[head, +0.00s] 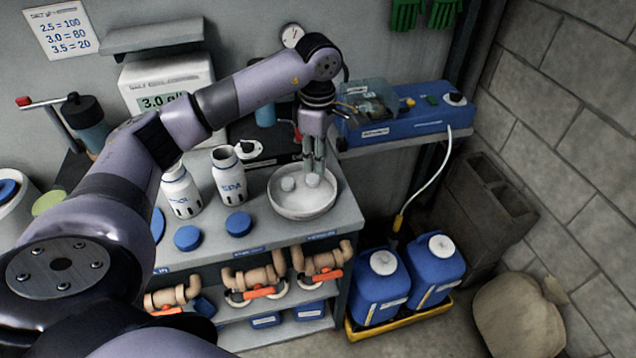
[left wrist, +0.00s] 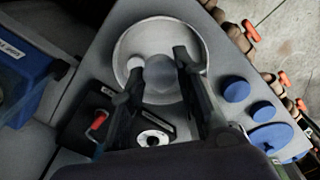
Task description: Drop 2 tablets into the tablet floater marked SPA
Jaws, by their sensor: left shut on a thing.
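My left gripper (head: 314,170) is over the pale bowl (head: 298,210), shut on a round white tablet (head: 312,180). In the left wrist view the held tablet (left wrist: 160,73) is between the two fingers and looks larger than a second tablet (left wrist: 135,61) in the bowl. That second tablet also shows in the head view (head: 288,184). I cannot tell whether the held tablet is clear of the bowl. The white floater marked SPA (head: 230,180) stands upright and open-topped left of the bowl; its inside is hidden. My right gripper is not in view.
A similar white floater (head: 181,193) stands left of the SPA one, its label partly unreadable. Blue caps (head: 238,223) lie on the bench (head: 272,232) in front. A blue device (head: 400,127) stands behind right. My left arm crosses above the bench.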

